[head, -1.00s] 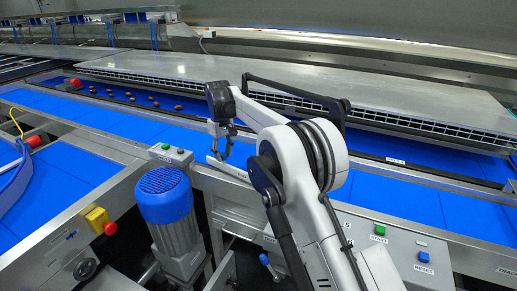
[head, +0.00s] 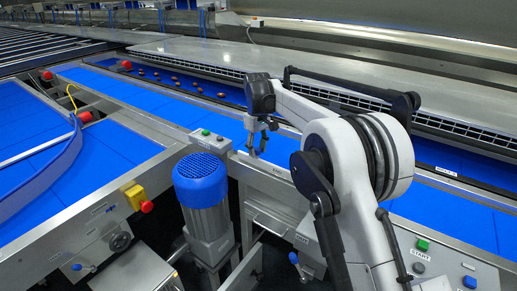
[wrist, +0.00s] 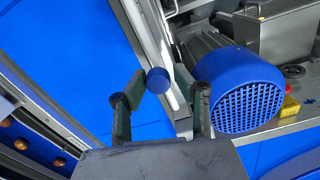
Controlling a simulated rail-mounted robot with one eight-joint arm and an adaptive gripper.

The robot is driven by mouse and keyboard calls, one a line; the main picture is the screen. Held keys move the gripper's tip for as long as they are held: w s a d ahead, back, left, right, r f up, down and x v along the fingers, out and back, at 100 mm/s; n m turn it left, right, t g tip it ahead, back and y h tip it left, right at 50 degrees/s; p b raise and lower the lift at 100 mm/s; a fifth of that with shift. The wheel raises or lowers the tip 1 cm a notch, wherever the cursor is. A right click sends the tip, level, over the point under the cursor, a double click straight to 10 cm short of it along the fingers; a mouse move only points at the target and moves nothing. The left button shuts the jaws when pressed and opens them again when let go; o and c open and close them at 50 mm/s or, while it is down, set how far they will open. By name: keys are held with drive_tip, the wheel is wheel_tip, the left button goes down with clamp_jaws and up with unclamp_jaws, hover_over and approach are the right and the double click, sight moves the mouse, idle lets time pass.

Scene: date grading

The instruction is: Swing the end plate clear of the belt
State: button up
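My gripper (head: 257,146) points down at the near edge of the blue belt (head: 225,118) in the head view. In the wrist view its fingers (wrist: 160,82) are open, one on each side of a round blue knob (wrist: 157,81). I cannot tell whether either finger touches the knob. A narrow pale metal strip (wrist: 165,48) runs beside the knob along the belt edge. It may be the end plate, seen edge-on. In the head view the arm and gripper hide the knob, and I cannot make out the plate clearly.
A blue-capped motor (head: 201,180) stands close to the gripper, below left; its cap (wrist: 240,92) is near the right finger. A control box (head: 208,140) sits at the belt edge. A long metal cover (head: 240,58) lies behind. Several dates (head: 160,77) lie on the far belt.

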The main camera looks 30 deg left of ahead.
drive_tip(key=shift+o, duration=1.3)
drive_tip(key=shift+s, duration=0.1)
wheel_tip(320, 180, up, 12)
